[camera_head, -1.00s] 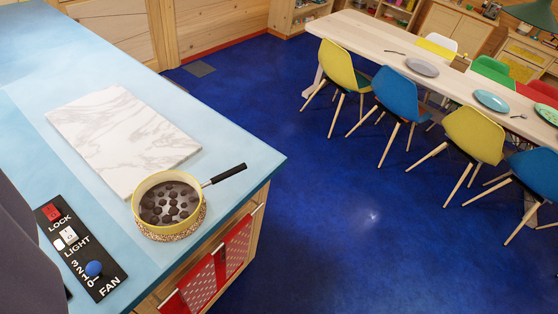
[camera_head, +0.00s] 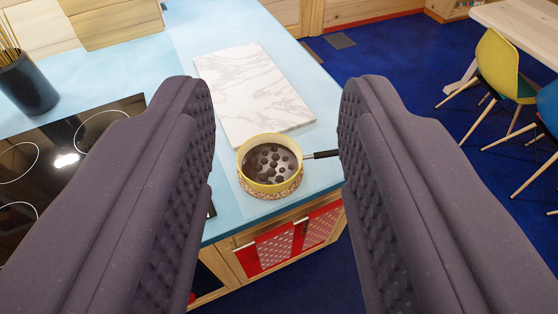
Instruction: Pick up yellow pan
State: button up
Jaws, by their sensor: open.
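The yellow pan (camera_head: 269,189) stands upright on a speckled round trivet (camera_head: 272,193) near the front edge of the blue counter. Its inside is dark, with several dark round lumps. Its black handle (camera_head: 322,155) points right and ends close to the right finger's outline. My gripper (camera_head: 277,95) is open and empty. Its two dark padded fingers frame the pan left and right, nearer the camera than the pan. I cannot tell that either finger touches the pan.
A white marble board (camera_head: 252,94) lies behind the pan on the blue counter (camera_head: 205,28). A black cooktop (camera_head: 70,150) and a dark utensil pot (camera_head: 27,85) are at left. Red towels (camera_head: 275,248) hang on the counter's front. Chairs (camera_head: 497,65) and a table stand at right beyond open blue floor.

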aim_at(270, 162)
jog(key=i+z, duration=0.45)
jog(key=i+j+z, duration=0.15)
jog(key=z, duration=0.3)
jog(key=i, duration=0.05)
